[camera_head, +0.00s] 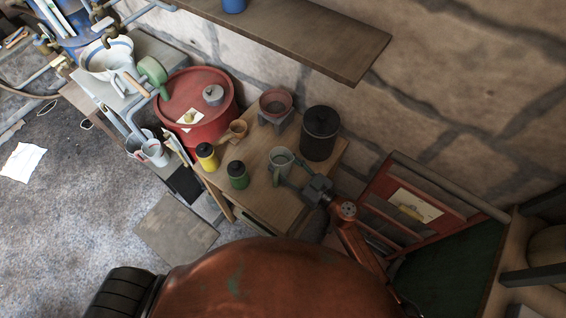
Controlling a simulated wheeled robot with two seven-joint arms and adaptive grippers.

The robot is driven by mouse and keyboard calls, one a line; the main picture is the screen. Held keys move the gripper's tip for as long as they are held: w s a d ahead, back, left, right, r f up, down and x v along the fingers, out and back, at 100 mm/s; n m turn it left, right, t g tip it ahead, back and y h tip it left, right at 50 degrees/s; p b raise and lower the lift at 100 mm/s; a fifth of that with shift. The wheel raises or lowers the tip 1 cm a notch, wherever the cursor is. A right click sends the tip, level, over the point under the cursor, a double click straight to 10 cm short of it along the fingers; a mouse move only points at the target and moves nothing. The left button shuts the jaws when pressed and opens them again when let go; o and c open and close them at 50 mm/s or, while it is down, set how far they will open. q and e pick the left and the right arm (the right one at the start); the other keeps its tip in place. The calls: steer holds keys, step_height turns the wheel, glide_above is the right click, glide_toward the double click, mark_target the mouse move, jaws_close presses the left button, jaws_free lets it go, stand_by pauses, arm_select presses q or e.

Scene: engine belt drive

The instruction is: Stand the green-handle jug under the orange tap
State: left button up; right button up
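A grey jug with a green handle (281,160) stands upright on the wooden table, near its right side. My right gripper (294,175) reaches in from the right at the jug's lower right side. Its fingers are small here and partly merge with the jug, so I cannot tell whether they are closed on it. My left gripper is not in view. Several pipes and brassy taps (103,26) show at the upper left. I cannot pick out an orange one among them.
The wooden table (274,205) also bears a black canister (320,133), a yellow bottle (206,157), a green bottle (238,175) and a small orange-brown cup (238,128). A red drum (198,100) stands to the left. A shelf (310,40) overhangs behind.

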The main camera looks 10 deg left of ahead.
steer(key=o, duration=0.4)
steer(key=shift+r, duration=0.15)
steer(key=shift+s+d, duration=0.1)
steer(key=shift+d, duration=0.1)
steer(key=p+v, duration=0.1)
steer(key=v, duration=1)
steer(key=shift+s+d+p, duration=0.15)
steer(key=shift+d+p, duration=0.15)
steer(key=shift+p, duration=0.05)
